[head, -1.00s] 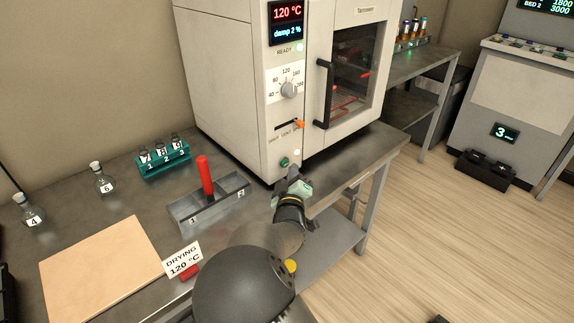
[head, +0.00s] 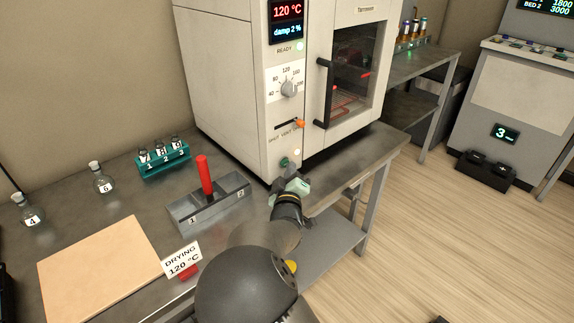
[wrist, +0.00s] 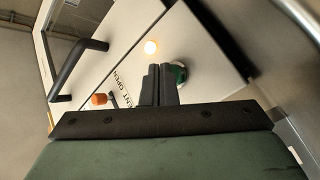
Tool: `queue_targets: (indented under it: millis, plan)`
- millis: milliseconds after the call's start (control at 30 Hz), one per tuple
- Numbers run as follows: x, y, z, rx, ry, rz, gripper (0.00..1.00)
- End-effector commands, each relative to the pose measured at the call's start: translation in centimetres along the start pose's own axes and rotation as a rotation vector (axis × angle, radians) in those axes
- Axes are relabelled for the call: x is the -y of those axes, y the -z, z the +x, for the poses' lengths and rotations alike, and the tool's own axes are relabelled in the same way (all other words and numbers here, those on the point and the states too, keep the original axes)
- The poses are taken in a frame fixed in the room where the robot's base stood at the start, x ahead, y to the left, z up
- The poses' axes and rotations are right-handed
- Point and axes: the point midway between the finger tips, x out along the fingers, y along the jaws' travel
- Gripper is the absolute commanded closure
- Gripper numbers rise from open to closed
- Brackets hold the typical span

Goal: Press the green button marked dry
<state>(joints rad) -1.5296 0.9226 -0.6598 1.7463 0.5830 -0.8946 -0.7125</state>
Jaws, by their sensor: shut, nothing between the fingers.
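The green button (head: 284,163) sits low on the front panel of the white oven (head: 228,90), below a small lit white lamp (head: 297,152). In the wrist view the green button (wrist: 179,74) is just beyond my fingertips and partly hidden by them; the lit lamp (wrist: 151,47) is beside it. My gripper (head: 291,184) is shut and empty, close in front of the button. In the wrist view its fingers (wrist: 160,72) are together. I cannot tell whether they touch the button. No "dry" marking is readable.
The oven has a dial (head: 289,88), an orange vent slider (head: 300,123) and a black door handle (head: 323,93). A grey tray with a red handle (head: 205,175) stands left of my gripper. A teal vial rack (head: 164,160) and flasks are farther left.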

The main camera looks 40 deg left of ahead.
Motion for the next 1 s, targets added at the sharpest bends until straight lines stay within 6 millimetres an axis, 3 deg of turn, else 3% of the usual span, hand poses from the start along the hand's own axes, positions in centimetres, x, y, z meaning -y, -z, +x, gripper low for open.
queue_targets:
  millis: [1000]
  plan:
    - [-0.49,-0.52,-0.68,0.000,0.000,0.000,1.00]
